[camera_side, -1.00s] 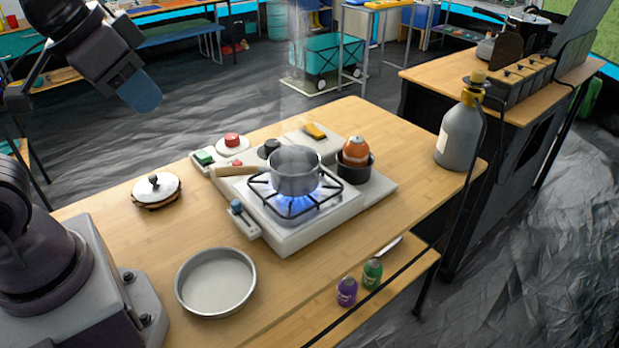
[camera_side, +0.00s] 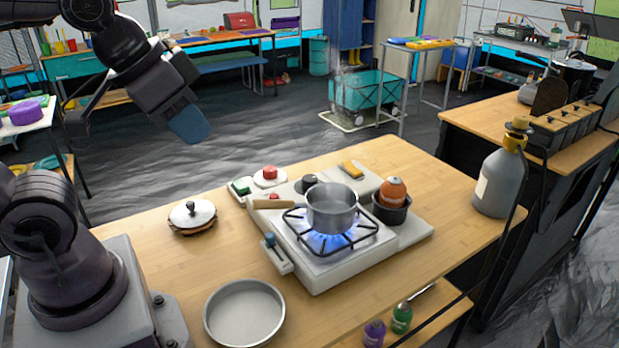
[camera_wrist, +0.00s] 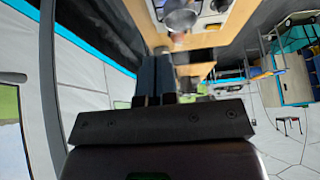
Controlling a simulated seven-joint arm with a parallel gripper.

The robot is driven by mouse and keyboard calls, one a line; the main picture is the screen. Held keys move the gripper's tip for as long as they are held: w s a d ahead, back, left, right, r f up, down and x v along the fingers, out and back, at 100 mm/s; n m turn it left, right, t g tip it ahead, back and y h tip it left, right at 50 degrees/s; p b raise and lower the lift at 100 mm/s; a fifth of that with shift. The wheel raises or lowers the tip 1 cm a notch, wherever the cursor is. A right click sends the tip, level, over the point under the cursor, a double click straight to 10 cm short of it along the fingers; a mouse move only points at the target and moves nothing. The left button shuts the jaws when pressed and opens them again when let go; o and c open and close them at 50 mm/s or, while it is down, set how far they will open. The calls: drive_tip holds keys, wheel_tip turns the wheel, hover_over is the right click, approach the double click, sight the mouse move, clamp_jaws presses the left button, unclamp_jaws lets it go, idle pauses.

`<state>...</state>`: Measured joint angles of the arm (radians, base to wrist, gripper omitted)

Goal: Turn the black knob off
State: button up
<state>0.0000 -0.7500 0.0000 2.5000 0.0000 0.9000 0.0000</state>
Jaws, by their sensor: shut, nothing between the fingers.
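The black knob (camera_side: 309,181) sits on a white base at the back of the white stove unit (camera_side: 320,285), just behind the pot. The pot's rim is close to it, and its setting is too small to read. A steel pot (camera_side: 332,210) with a wooden handle stands on the burner grate (camera_side: 348,249), and a blue flame burns under it. My gripper (camera_side: 190,124) is shut and empty, high to the left of the stove and apart from everything. In the wrist view its blue fingers (camera_wrist: 153,78) are together.
Around the stove are a red button (camera_side: 269,173), a green button (camera_side: 241,187), a yellow switch (camera_side: 351,169) and a blue-tipped lever (camera_side: 270,240). A black pot (camera_side: 391,215) holds an orange object. A lidded dish (camera_side: 192,215) and an empty pan (camera_side: 243,312) stand left.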

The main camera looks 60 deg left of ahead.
drive_tip(key=o, duration=0.3)
drive_tip(key=shift+a, duration=0.1)
drive_tip(key=o, duration=0.8)
drive_tip(key=shift+w+a+f+n+g, duration=0.2)
drive_tip(key=shift+w+a+f+g, duration=0.15)
drive_tip(key=shift+f, duration=0.2)
drive_tip(key=shift+w+a+f+n+g, duration=0.2)
drive_tip(key=shift+w+f+g, duration=0.15)
drive_tip(key=shift+f, duration=0.15)
drive_tip(key=shift+c, duration=0.2)
drive_tip(key=shift+o, duration=0.6)
drive_tip(key=w+a+f+n+g, duration=0.3)
drive_tip(key=w+a, duration=0.3)
drive_tip(key=w, duration=0.6)
drive_tip(key=shift+a+f, duration=0.35)
drive_tip(key=shift+f, duration=0.05)
drive_tip(key=n, duration=0.8)
approach(309, 177)
drive_tip(key=shift+g, duration=0.3)
drive_tip(key=f, duration=0.6)
drive_tip(key=w+f, duration=0.1)
drive_tip(key=f, duration=0.2)
drive_tip(key=shift+d+f, duration=0.1)
drive_tip(key=shift+f, duration=0.1)
drive_tip(key=c, duration=0.9)
